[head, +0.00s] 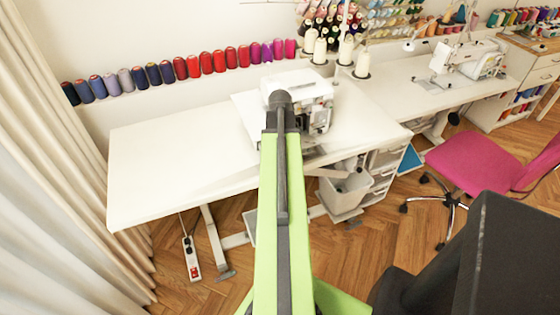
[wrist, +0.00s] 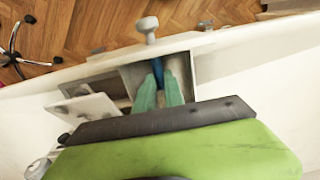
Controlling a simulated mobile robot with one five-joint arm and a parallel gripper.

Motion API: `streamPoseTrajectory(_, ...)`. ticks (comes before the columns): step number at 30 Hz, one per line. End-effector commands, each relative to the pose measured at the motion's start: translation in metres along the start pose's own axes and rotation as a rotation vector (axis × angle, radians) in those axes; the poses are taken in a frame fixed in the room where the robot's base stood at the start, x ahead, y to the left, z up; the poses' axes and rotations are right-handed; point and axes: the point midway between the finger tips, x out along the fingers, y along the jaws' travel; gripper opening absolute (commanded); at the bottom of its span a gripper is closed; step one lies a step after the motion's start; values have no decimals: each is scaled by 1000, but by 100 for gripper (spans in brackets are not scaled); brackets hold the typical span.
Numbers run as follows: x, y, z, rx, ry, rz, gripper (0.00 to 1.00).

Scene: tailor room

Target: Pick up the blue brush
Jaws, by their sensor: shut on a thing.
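In the wrist view my gripper (wrist: 159,88) has its two green fingers close together, shut on the blue brush (wrist: 157,69). Only a short blue piece of the brush shows, at and just beyond the fingertips. The fingers reach over an open, grey-walled recess beside white machine parts. I cannot tell whether the brush touches anything below. In the head view my green arm stretches toward the white sewing machine (head: 312,92) on the near table, and it hides the gripper and the brush.
The white table (head: 180,160) is bare on its left side. Thread spools (head: 180,68) line the wall behind it. A pink chair (head: 480,155) stands at the right. A grey bin (head: 345,190) sits under the table.

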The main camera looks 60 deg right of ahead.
Motion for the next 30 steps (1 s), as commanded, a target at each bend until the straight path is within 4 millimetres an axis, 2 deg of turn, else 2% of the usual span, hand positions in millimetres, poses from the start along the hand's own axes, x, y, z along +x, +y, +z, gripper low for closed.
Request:
streamPoseTrajectory(5, -2, 0, 0, 0, 0, 0, 0)
streamPoseTrajectory(8, -11, 0, 0, 0, 0, 0, 0)
streamPoseTrajectory(11, -26, 0, 0, 0, 0, 0, 0)
streamPoseTrajectory(18, -77, 1, 0, 1, 0, 0, 0)
streamPoseTrajectory(22, -98, 1, 0, 1, 0, 0, 0)
streamPoseTrajectory(25, -103, 1, 0, 1, 0, 0, 0)
streamPoseTrajectory(30, -100, 0, 0, 0, 0, 0, 0)
